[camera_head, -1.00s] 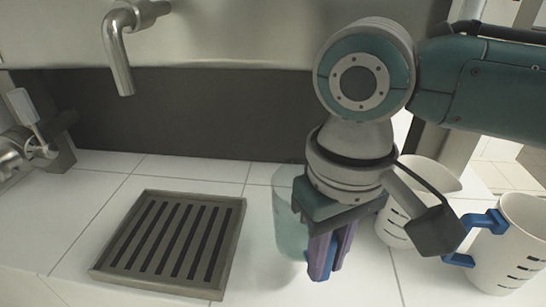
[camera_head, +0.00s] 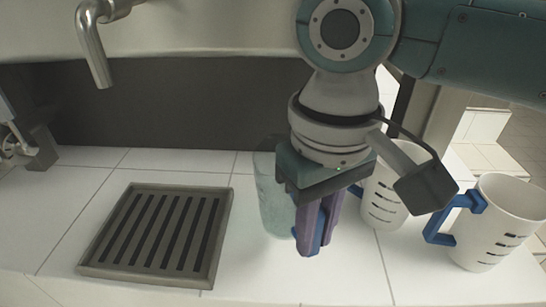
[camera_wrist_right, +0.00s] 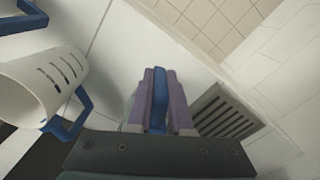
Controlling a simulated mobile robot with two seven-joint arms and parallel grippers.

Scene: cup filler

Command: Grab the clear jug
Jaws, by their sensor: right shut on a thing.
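The clear jug (camera_head: 272,200) stands on the white counter, right of the drip tray, and looks pale and see-through. Its right side is partly hidden behind my right gripper (camera_head: 314,235). The right gripper points down with its purple fingers closed on the jug's blue handle (camera_head: 322,228). In the right wrist view the blue handle (camera_wrist_right: 158,103) shows between the two purple fingers, and the jug's body is mostly hidden there. My left gripper is not in view.
Two white slotted cups with blue handles stand to the right, one (camera_head: 388,190) behind my wrist and one (camera_head: 500,225) nearer the right edge. The slatted drip tray (camera_head: 218,243) lies left of the jug. A metal spout (camera_head: 93,45) hangs above, upper left.

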